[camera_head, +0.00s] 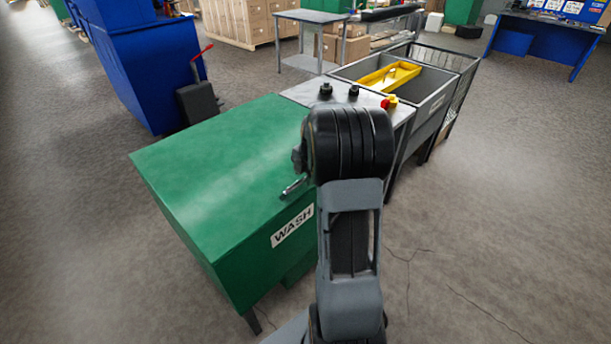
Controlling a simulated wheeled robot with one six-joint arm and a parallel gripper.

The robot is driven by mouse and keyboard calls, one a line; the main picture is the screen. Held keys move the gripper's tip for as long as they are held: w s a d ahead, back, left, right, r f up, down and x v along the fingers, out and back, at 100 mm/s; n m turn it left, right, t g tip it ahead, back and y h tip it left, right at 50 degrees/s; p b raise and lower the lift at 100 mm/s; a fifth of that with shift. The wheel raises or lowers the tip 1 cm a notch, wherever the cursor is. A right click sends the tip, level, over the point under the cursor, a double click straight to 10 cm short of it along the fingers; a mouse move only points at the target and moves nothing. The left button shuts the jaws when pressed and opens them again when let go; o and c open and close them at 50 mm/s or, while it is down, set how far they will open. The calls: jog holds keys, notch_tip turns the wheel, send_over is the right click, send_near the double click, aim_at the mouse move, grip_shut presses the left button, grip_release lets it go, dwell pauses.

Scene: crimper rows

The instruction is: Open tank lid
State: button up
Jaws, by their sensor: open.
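The green wash tank stands left of centre, with a white WASH label (292,226) on its front. Its green lid (215,165) lies flat and looks closed. A small metal handle (293,187) shows at the lid's front edge, just left of my arm. My arm rises from the bottom and its dark upper joint covers the right end of the lid. My gripper is hidden behind that joint, so I cannot see its jaws or whether they touch the handle.
Right of the tank is a grey panel (304,93) with dark knobs and a red button (390,101). Beyond it is an open grey basin (437,98) with a yellow piece (390,76). A pallet truck (198,100) and blue cabinet (150,70) stand behind. The floor at right is clear.

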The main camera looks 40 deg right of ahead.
jog(key=shift+f, duration=0.35)
grip_shut()
dwell(0.4)
